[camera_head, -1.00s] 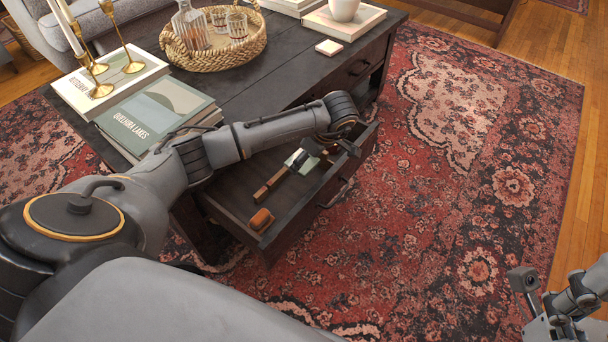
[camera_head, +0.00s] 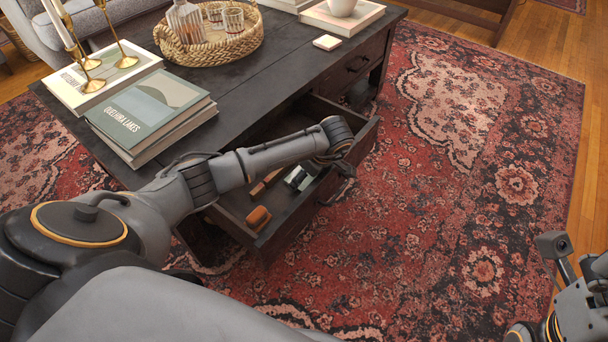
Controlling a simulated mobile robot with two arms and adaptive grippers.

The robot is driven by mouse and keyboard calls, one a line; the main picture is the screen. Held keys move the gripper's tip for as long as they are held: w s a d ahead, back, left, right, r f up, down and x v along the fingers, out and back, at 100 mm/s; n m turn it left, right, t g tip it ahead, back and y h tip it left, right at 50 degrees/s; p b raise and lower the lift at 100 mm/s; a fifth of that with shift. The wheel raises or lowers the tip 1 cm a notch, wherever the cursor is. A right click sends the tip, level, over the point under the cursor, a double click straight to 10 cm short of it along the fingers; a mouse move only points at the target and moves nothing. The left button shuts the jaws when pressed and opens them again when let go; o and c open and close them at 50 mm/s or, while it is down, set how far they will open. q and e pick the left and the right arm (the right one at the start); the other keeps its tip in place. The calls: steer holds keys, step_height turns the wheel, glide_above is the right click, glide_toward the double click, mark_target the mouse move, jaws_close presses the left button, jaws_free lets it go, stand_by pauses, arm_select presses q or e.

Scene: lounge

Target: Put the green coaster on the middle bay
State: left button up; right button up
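I cannot make out a green coaster in this view. A small cream, coaster-like square (camera_head: 327,42) lies on the dark coffee table (camera_head: 240,90). My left arm reaches across the table's near edge over the pulled-out drawer (camera_head: 287,236).
In the drawer are an orange-brown item (camera_head: 258,217) and a wooden-handled item (camera_head: 264,184). Books (camera_head: 150,110), brass candlesticks (camera_head: 90,80), a woven tray (camera_head: 215,55) with a decanter and glasses, and a white cup (camera_head: 342,6) on a book stand on the table. The patterned rug (camera_head: 430,200) is clear.

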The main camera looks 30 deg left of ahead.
arm_select(q)
steer(key=shift+o, duration=1)
steer(key=shift+r, duration=0.1)
